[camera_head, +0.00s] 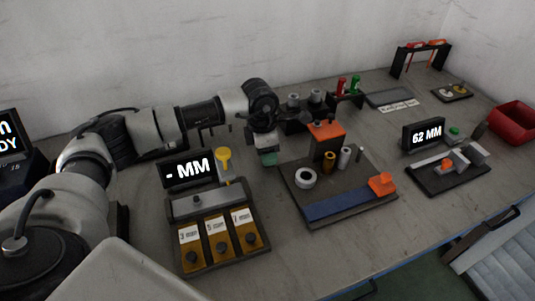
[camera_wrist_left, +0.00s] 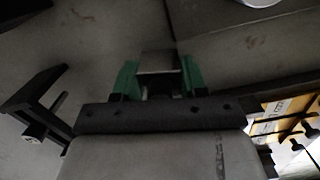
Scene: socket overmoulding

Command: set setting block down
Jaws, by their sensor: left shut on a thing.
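My left gripper (camera_head: 267,158) hangs over the table between the tray with the mm labels and the orange-topped fixture. In the left wrist view its green fingers (camera_wrist_left: 158,78) are shut on a small grey block, the setting block (camera_wrist_left: 159,62). In the head view the block is mostly hidden by the gripper, and I cannot tell whether it touches the surface below. My right gripper is not in view.
A display reading "- MM" (camera_head: 188,170) and a yellow gauge (camera_head: 223,158) stand behind the tray. The fixture board (camera_head: 340,215) carries a white ring, small cylinders and an orange block. A "62 MM" display (camera_head: 424,134) and a red bin (camera_head: 514,120) are at the right.

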